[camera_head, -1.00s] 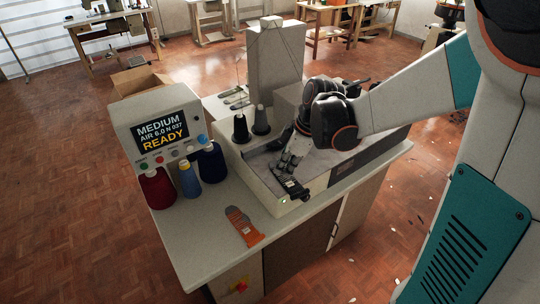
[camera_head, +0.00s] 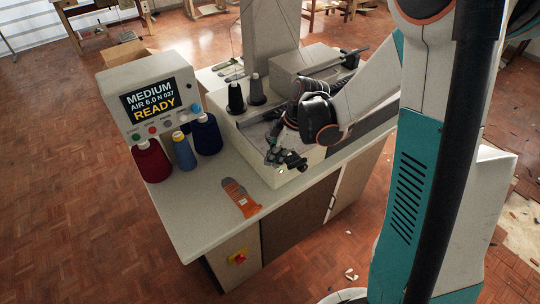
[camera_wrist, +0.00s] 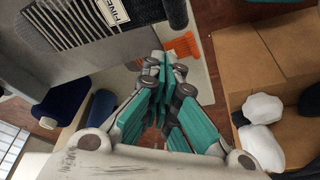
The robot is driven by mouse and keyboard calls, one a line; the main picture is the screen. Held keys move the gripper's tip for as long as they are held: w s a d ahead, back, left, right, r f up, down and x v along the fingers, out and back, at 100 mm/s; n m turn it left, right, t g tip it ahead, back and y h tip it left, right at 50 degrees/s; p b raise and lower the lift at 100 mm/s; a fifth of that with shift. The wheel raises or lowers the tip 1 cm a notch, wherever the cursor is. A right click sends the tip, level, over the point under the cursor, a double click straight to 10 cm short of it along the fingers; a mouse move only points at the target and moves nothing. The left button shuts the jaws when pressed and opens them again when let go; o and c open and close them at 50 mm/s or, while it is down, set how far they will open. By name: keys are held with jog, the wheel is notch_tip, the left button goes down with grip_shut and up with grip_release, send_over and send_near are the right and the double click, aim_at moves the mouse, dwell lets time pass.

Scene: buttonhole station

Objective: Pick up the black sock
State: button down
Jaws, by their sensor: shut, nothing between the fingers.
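I cannot make out the black sock for certain in either view. A dark rounded lump (camera_wrist: 312,100) shows at the right edge of the wrist view, cut off by the frame; I cannot tell if it is cloth. My gripper (camera_head: 300,165) is over the front of the pale machine block in the head view. In the wrist view its teal fingers (camera_wrist: 168,75) come together with nothing between them. An orange and grey knitted piece (camera_head: 241,197) lies flat on the table, apart from my gripper. Its orange part also shows beyond the fingertips in the wrist view (camera_wrist: 184,46).
Red (camera_head: 152,162) and blue (camera_head: 208,135) thread cones stand left of the machine, below the display panel (camera_head: 150,98). Dark cones (camera_head: 236,98) stand on the machine. In the wrist view a cardboard box (camera_wrist: 265,55) is at right, beside white lumps (camera_wrist: 262,108). The table's front left is clear.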

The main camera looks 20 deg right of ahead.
jog(key=shift+s+d, duration=0.3)
jog(key=shift+d, duration=0.6)
jog(key=shift+s+d, duration=0.25)
jog(key=shift+d, duration=0.55)
